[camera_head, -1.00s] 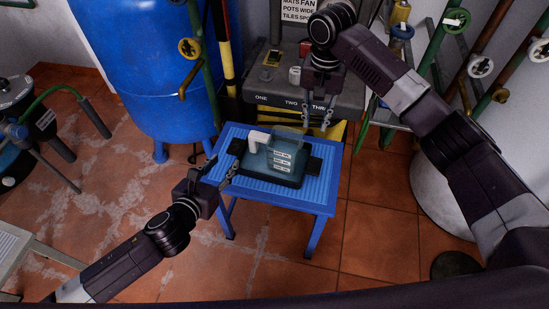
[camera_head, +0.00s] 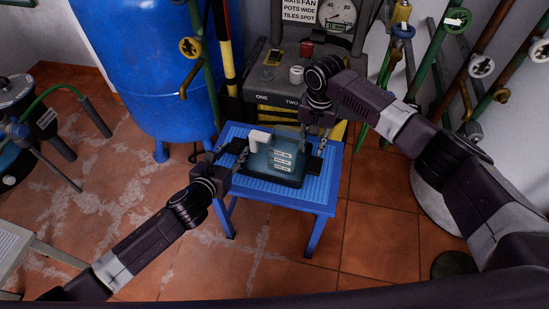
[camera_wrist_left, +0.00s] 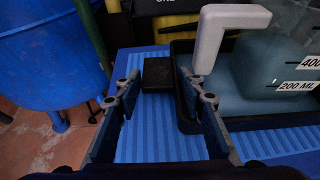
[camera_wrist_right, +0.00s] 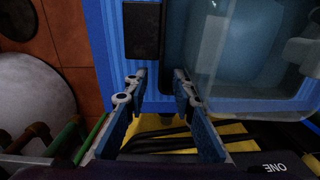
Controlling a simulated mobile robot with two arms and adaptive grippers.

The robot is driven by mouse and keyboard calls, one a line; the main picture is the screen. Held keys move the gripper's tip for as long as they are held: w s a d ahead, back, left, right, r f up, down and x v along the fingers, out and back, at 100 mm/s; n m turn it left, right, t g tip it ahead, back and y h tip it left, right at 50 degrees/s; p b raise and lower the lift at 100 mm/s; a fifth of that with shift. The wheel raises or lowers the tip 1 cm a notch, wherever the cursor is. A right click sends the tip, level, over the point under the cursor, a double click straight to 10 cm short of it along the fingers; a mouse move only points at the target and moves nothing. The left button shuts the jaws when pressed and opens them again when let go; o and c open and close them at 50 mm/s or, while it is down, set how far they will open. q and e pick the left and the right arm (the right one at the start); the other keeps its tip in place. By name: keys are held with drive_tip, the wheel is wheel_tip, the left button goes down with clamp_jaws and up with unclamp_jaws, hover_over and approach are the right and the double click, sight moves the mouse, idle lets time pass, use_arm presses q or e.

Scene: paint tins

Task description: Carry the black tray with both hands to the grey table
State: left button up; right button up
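The black tray (camera_head: 266,179) lies flat on a small blue table (camera_head: 312,199). A clear jug (camera_head: 282,158) with a pale handle stands in it. My left gripper (camera_head: 227,157) is open at the tray's left end. In the left wrist view, the tray's left handle (camera_wrist_left: 158,73) shows just beyond and between its fingertips. My right gripper (camera_head: 314,145) is open at the tray's right end. In the right wrist view, the right handle (camera_wrist_right: 141,28) lies ahead of its spread fingertips. Neither gripper visibly holds a handle.
A pale grey table (camera_head: 20,252) stands at the lower left. A large blue tank (camera_head: 140,70) is behind on the left. Pipes with valves (camera_head: 480,66) line the right.

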use_arm(q)
drive_tip(key=c, duration=0.5)
use_arm(e)
drive_tip(key=c, duration=0.5)
use_arm(q)
drive_tip(key=c, duration=0.5)
use_arm(e)
clamp_jaws()
use_arm(q)
drive_tip(key=shift+r, duration=0.15)
use_arm(e)
drive_tip(key=shift+r, duration=0.2)
